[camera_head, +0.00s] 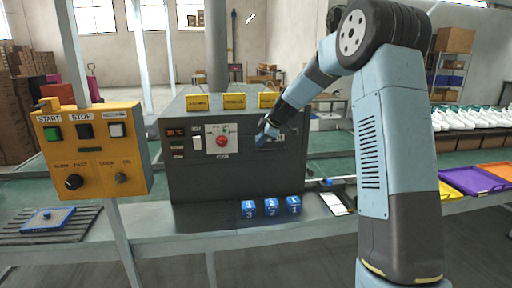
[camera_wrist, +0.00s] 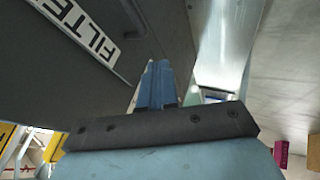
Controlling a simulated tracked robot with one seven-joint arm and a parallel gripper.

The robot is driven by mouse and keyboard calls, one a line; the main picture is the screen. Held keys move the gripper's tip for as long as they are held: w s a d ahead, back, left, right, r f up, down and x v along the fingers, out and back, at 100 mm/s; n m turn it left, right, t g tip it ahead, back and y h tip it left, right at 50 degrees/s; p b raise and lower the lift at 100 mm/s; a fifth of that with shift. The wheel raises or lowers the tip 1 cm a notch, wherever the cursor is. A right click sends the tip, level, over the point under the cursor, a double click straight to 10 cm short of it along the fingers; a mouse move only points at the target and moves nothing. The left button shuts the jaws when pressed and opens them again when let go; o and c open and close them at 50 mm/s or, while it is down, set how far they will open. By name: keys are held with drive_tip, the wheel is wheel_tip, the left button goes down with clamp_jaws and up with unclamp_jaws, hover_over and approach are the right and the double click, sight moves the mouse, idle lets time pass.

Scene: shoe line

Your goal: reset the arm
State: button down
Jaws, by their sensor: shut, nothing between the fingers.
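My arm reaches in from the right in the head view, and my gripper (camera_head: 266,133) is at the front of the dark grey machine box (camera_head: 235,187), right of its red knob (camera_head: 222,141). In the wrist view the blue fingers of my gripper (camera_wrist: 155,75) are together with nothing between them. They point along a dark panel with a white label reading FILTE (camera_wrist: 85,30), the rest of it cut off. Whether the fingertips touch the machine is hard to tell.
Blue numbered blocks (camera_head: 271,207) stand on the bench (camera_head: 190,228) before the machine. A yellow control box (camera_head: 92,152) with buttons and knobs is at left. A blue plate (camera_head: 48,219) lies on a ribbed mat. White shoes (camera_head: 470,118) and coloured trays (camera_head: 473,182) are at right.

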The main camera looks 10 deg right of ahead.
drive_tip(key=s+d+r+m+h, duration=0.1)
drive_tip(key=s+r+m, duration=0.4)
drive_tip(key=s, duration=0.8)
drive_tip(key=s+d+r+m+h, duration=0.1)
drive_tip(key=s+r+m+h, duration=0.15)
drive_tip(key=s+r, duration=0.8)
drive_tip(key=s+d+f+m, duration=0.1)
drive_tip(key=s+f+m, duration=0.1)
drive_tip(key=s, duration=0.7)
drive_tip(key=s+d+f+m, duration=0.2)
drive_tip(key=s+m, duration=0.2)
drive_tip(key=s, duration=0.5)
drive_tip(key=s+d+f+m+h, duration=0.1)
drive_tip(key=s+f+m, duration=0.1)
drive_tip(key=s, duration=0.6)
drive_tip(key=shift+s+d+f+m, duration=0.25)
drive_tip(key=shift+s+m, duration=0.15)
drive_tip(key=shift+m, duration=0.25)
